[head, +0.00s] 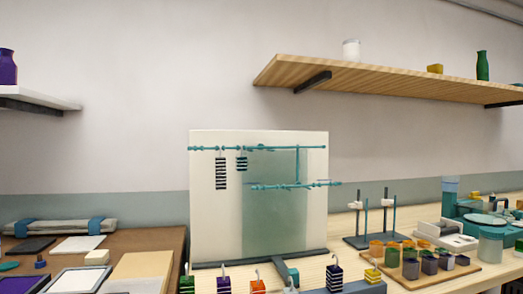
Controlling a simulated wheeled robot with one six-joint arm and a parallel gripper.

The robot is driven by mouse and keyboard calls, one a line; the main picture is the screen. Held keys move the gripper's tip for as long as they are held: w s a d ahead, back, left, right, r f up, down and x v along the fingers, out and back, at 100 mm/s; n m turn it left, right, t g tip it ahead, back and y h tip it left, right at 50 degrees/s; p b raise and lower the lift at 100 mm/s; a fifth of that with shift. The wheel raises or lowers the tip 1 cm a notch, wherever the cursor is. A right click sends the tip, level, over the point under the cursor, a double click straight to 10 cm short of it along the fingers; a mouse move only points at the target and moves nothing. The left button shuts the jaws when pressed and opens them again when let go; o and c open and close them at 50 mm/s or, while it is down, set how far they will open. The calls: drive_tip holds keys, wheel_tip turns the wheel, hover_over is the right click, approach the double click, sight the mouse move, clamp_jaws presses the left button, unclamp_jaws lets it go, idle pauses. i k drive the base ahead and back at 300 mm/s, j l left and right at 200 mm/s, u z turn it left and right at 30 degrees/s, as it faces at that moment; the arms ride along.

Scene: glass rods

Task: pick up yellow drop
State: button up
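The yellow drop (373,275) is a small yellow block with dark bands and a thin hook on top. It sits in the head view at the bottom right of a row of similar pieces, on a dark support. To its left stands a dark striped drop (334,279), and further left an orange drop (258,286), a purple drop (223,285) and a green drop (186,285). The lower parts of the row are cut off by the picture edge. My gripper is not in view.
A white panel (215,230) with teal rods (270,148) stands behind the row; two striped drops hang from the upper rod. A tray of coloured cups (420,262) and a two-post stand (375,240) are at right. A shelf (400,82) hangs above.

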sight(373, 276)
drive_tip(key=j+z, duration=0.15)
drive_tip(key=j, duration=0.3)
drive_tip(key=k+j+z, duration=0.1)
drive_tip(key=j, duration=0.35)
drive_tip(key=j+z, duration=0.15)
drive_tip(key=j, duration=0.3)
drive_tip(key=k+j+z, duration=0.1)
drive_tip(key=j, duration=0.3)
drive_tip(key=k+j+z, duration=0.15)
drive_tip(key=j, duration=0.3)
drive_tip(key=j+z, duration=0.25)
drive_tip(key=j, duration=0.4)
drive_tip(key=j+z, duration=0.25)
drive_tip(key=j, duration=0.45)
drive_tip(key=k, duration=0.05)
